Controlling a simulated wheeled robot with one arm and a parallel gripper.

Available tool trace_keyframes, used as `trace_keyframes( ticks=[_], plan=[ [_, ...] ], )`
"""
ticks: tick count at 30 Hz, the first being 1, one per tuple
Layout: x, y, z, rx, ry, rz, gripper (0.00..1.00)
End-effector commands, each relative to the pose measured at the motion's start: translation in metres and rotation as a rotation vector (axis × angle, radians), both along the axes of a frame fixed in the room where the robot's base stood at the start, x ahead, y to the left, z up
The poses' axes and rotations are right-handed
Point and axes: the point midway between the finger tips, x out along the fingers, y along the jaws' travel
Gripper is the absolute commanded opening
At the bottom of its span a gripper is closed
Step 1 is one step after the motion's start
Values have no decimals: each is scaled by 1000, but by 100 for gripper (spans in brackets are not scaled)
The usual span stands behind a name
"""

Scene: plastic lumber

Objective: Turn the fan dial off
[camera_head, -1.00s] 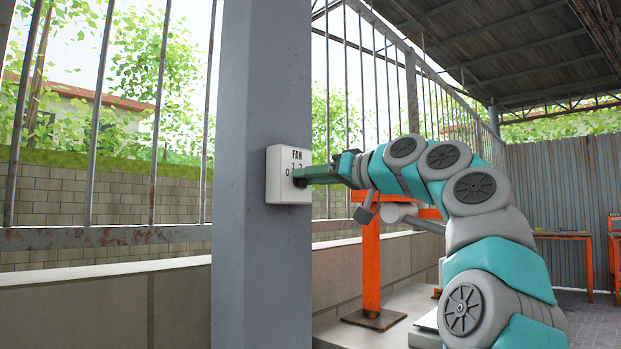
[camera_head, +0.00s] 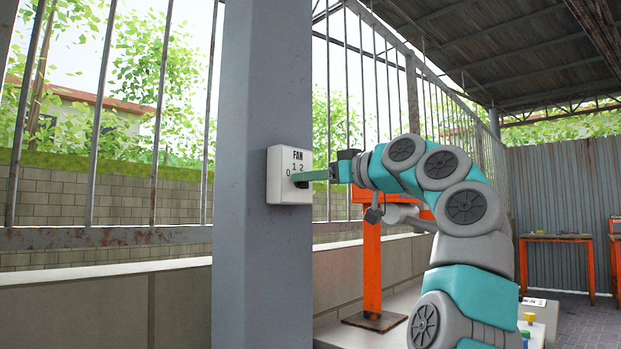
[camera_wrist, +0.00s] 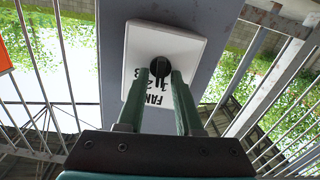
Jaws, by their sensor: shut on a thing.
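The fan dial box (camera_head: 279,190) is a white plate marked FAN with the numbers 0, 1 and 2, mounted on a grey post. It also shows upside down in the wrist view (camera_wrist: 190,45). The black dial knob (camera_wrist: 160,67) sits between the tips of my gripper's two green fingers (camera_wrist: 168,78). My gripper (camera_head: 303,178) reaches the box from the right in the head view and is shut on the knob. The fingers hide part of the knob, and I cannot tell exactly which number it points to.
The grey post (camera_head: 252,260) carries the box. A barred fence (camera_head: 98,140) on a low wall runs behind it. An orange stand (camera_head: 372,270) is behind my arm. An orange-legged table (camera_head: 556,238) stands far right.

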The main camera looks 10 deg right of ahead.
Motion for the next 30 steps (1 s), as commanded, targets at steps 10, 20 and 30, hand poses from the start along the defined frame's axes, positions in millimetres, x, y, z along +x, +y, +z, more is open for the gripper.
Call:
trace_keyframes(
  ticks=[10,20,30],
  plan=[
    [0,2,-1,-260,-185,0,0],
    [-2,3,-2,-506,-366,-1,0],
    [-2,5,-5,-688,-496,2,0]
  ],
)
